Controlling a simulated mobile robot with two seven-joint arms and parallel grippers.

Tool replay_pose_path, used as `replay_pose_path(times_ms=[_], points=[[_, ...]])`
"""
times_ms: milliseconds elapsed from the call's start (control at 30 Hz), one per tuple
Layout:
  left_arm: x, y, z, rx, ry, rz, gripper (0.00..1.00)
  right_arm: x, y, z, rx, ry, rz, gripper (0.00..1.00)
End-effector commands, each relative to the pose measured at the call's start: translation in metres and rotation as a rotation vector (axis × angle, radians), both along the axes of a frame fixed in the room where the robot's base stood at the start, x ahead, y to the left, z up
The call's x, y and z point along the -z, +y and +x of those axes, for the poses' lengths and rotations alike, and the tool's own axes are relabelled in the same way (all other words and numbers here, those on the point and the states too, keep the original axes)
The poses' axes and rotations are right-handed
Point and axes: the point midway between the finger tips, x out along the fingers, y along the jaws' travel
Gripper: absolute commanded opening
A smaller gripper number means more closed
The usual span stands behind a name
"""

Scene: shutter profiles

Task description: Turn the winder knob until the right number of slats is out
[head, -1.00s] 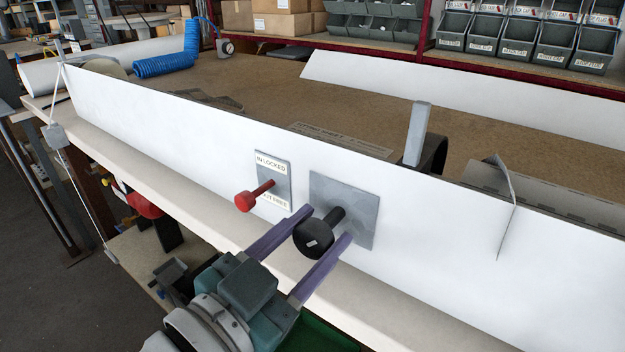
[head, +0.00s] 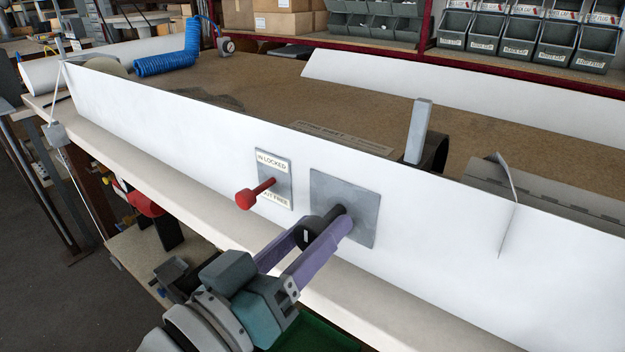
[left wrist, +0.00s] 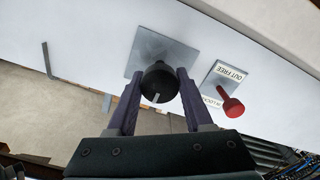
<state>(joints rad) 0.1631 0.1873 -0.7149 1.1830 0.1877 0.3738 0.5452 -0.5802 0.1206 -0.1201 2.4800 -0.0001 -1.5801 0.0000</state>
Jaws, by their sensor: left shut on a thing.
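The black winder knob (head: 314,235) stands out on a shaft from a grey square plate (head: 350,195) on the long white panel. My left gripper (head: 325,232) is shut on the knob, a purple finger on each side. In the left wrist view the knob (left wrist: 159,82) sits between the two fingers, with a pale mark on its face. Left of the plate, a red lock knob (head: 247,198) sticks out from a small grey plate labelled "IN LOCKED" and "OUT FREE". It also shows in the left wrist view (left wrist: 231,105). I see no slats that I can clearly tell. My right gripper is not in view.
The white panel (head: 200,135) runs along the bench's front edge. Behind it are a grey upright post (head: 418,130), a blue coiled hose (head: 165,63) and another white strip (head: 450,95). Grey bins (head: 520,35) stand on the red-edged shelf. A green tray (head: 315,335) lies below the bench.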

Motion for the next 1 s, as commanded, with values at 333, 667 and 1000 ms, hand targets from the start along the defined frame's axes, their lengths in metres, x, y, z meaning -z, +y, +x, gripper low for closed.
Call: replay_pose_path(times_ms=[333,667,1000], points=[[-0.0008,0.0000,0.0003,-0.001,0.028,-0.044,0.00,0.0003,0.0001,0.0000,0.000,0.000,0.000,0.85],[-0.0004,0.0000,0.0001,-0.001,0.029,-0.042,0.57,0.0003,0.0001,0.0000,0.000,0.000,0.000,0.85],[-0.0001,0.0000,0.0000,0.000,0.027,-0.039,0.80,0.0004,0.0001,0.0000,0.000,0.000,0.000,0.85]])
